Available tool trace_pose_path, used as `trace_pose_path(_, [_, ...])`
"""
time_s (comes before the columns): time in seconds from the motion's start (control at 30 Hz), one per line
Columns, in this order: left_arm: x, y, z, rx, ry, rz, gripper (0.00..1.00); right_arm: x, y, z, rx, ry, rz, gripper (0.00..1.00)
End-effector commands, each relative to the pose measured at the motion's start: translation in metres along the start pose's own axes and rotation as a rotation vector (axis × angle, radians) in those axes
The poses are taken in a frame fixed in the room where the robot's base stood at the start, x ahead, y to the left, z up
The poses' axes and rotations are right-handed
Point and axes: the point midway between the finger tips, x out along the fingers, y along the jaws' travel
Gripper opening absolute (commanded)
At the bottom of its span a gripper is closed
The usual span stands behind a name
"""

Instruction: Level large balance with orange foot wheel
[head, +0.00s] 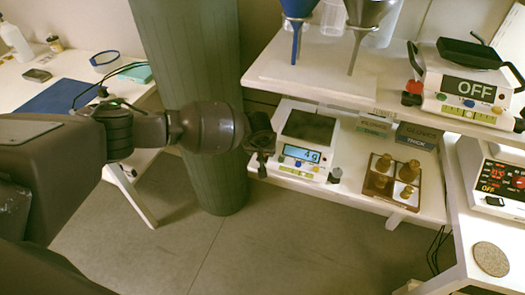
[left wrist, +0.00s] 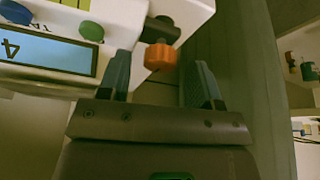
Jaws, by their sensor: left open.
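The white balance (head: 301,171) stands on the lower shelf with its dark pan at the back and a lit display (head: 302,155) reading 4 g. In the left wrist view its display (left wrist: 45,50) and coloured buttons show at upper left. An orange foot wheel (left wrist: 160,57) sticks out from the balance's corner on a dark stem. My left gripper (head: 262,168) is at the balance's left side. In the left wrist view the open gripper (left wrist: 160,78) has one finger on each side of the wheel, with visible gaps. In the head view the orange wheel is hidden.
A brown tray (head: 377,208) of brass weights stands right of the balance. A green column (head: 190,60) stands close behind my left arm.

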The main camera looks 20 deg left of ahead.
Motion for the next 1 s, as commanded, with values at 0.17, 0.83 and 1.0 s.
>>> trace_pose_path(0.17, [0.0076,-0.0001,0.0001,0.000,0.000,0.000,0.59,0.0038,-0.0001,-0.0021,-0.006,0.003,-0.003,0.43])
trace_pose_path(0.83, [0.0070,0.0000,-0.0002,0.001,0.000,0.001,0.09,0.0010,0.0007,0.0028,-0.005,-0.005,-0.001,0.43])
trace_pose_path(1.0, [0.0057,0.0002,-0.0006,0.017,0.001,0.010,0.09,0.0001,-0.0002,-0.0013,0.001,0.001,0.000,0.43])
